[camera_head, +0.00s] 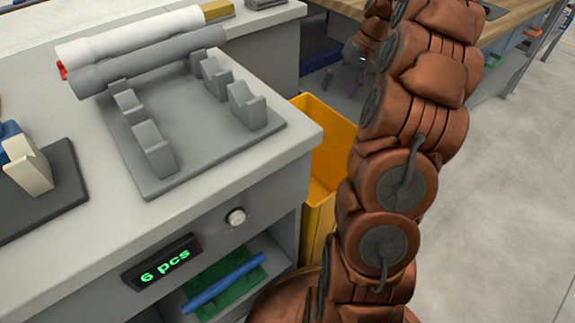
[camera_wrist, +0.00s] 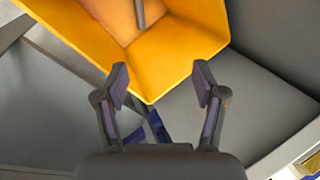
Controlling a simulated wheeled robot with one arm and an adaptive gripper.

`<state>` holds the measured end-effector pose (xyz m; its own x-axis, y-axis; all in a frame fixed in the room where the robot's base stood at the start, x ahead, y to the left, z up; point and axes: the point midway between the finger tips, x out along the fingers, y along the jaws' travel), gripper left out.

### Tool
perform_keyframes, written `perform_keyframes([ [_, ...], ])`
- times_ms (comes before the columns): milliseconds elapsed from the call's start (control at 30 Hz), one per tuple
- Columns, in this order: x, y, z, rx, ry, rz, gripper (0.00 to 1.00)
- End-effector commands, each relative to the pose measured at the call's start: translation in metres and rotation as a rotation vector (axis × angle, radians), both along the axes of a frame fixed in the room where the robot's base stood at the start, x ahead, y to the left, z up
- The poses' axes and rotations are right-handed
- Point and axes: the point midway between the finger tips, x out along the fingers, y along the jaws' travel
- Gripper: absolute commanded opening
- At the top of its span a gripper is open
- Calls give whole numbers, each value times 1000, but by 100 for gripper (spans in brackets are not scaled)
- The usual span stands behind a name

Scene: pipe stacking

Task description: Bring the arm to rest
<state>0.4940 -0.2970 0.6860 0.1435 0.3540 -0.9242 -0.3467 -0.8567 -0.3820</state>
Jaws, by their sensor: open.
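My gripper (camera_wrist: 161,84) is open in the wrist view, with nothing between its fingers. A yellow bin (camera_wrist: 185,50) lies beyond the fingertips there. In the head view my brown arm fills the right side, raised and bent. The gripper shows only small and partly hidden behind the arm. The yellow bin (camera_head: 322,180) stands on the floor beside the grey bench, left of my arm.
A grey pipe (camera_head: 150,61) lies across the back supports of a grey rack (camera_head: 190,150) on the bench (camera_head: 245,190). A white pipe (camera_head: 130,36) lies behind it. A blue pipe (camera_head: 225,282) is on the lower shelf. Open floor (camera_head: 500,170) is at right.

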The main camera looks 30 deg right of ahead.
Motion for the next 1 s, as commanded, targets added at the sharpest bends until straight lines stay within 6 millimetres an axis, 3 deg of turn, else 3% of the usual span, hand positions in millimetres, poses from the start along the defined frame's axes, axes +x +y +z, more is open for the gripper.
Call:
perform_keyframes([
  [200,0,1,2,0,1,1,70],
  [333,-1,19,20,-2,8,22,70],
  [667,-28,126,114,-43,63,146,70],
  [1000,-91,218,193,-118,124,260,70],
])
